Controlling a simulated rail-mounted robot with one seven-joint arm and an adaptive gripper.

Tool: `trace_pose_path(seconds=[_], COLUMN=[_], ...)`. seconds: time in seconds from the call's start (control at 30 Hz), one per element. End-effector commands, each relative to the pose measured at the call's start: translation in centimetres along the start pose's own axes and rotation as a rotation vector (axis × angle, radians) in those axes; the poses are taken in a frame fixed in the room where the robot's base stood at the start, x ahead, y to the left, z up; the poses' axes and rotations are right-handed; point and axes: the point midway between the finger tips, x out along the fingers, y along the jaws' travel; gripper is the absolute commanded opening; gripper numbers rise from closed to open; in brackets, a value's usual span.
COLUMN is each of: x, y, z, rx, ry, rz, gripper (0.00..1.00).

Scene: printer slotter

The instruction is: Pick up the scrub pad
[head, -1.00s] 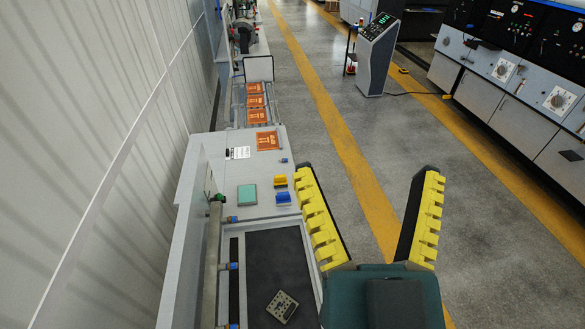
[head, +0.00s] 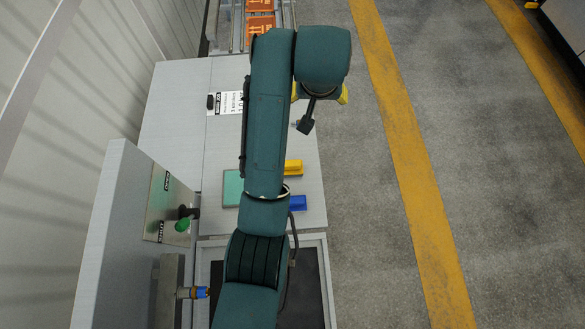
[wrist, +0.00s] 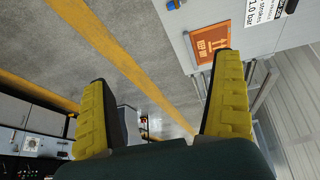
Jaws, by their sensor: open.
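A flat teal pad (head: 233,188), which looks like the scrub pad, lies on the grey table top in the head view. My arm hides its right part. My gripper (head: 318,95) is beyond the pad and to its right, near the table's right edge. Its yellow fingers show only partly behind my wrist there. In the wrist view my gripper (wrist: 163,70) has its two yellow fingers spread wide with nothing between them. The pad is not in the wrist view.
A grey upright panel (head: 125,235) with a green knob (head: 182,225) stands at the left. Open floor (head: 400,60) is on the right.

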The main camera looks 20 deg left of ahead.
Motion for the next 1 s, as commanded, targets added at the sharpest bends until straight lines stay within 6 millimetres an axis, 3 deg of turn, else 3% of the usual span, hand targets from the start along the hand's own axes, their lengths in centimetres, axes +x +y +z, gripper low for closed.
trace_pose_path(seconds=[0.03, 0.1, 0.2, 0.37, 0.73, 1.0], x=[3.5, 5.3, 6.3, 7.3, 14.9, 17.9], y=[-1.8, -3.5, -5.1, -5.8, -6.1, -6.3], z=[2.4, 4.7, 7.0, 8.5, 12.2, 13.6], rx=[-0.032, -0.068, -0.103, -0.12, -0.118, -0.118], ry=[-0.113, -0.249, -0.378, -0.448, -0.448, -0.447], rz=[-0.021, -0.042, -0.06, -0.069, -0.069, -0.069], gripper=[0.96, 0.96, 0.96, 0.96, 0.96, 0.96])
